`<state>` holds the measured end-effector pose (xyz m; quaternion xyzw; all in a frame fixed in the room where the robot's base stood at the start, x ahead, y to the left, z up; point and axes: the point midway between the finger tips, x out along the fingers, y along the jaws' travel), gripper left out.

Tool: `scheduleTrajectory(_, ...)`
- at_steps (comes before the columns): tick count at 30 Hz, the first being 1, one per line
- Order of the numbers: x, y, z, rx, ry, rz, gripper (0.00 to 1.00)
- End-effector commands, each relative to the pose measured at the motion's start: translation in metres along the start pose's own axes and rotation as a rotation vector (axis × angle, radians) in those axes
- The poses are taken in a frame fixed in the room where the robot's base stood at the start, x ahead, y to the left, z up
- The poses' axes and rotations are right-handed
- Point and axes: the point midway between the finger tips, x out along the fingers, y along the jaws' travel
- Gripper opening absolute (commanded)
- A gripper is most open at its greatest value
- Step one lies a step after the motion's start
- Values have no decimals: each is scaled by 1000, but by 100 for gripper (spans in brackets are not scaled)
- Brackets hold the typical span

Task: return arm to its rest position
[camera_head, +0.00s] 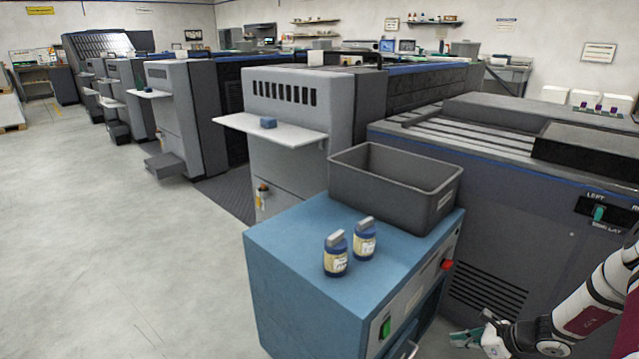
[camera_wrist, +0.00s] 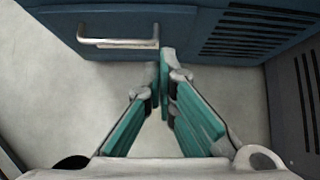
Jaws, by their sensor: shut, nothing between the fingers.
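My gripper (camera_head: 468,338) is at the lower right in the head view, low beside the blue cabinet (camera_head: 305,241), with my white arm reaching in from the right edge. In the wrist view its teal fingers (camera_wrist: 164,68) come together at the tips, with nothing between them. Beyond them is bare floor, and a metal handle (camera_wrist: 118,42) on the cabinet front shows at the upper left.
On the cabinet top stand two blue bottles (camera_head: 336,262) and a grey bin (camera_head: 385,190). A dark vented machine (camera_head: 500,210) stands behind and to the right. Open floor (camera_head: 120,250) lies to the left.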

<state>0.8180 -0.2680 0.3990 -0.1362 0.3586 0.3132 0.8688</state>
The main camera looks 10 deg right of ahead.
Motion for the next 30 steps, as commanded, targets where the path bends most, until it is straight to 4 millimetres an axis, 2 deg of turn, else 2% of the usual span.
scheduleTrajectory(5, -24, 5, 67, -203, -1, 59, 0)
scheduleTrajectory(8, -43, 19, 116, -361, 0, 115, 0)
scheduleTrajectory(12, -71, 48, 177, -575, 5, 196, 0)
scheduleTrajectory(18, -111, 104, 250, -868, 17, 317, 0)
scheduleTrajectory(24, -155, 170, 301, -1144, 39, 437, 0)
scheduleTrajectory(30, -202, 239, 328, -1405, 74, 553, 0)
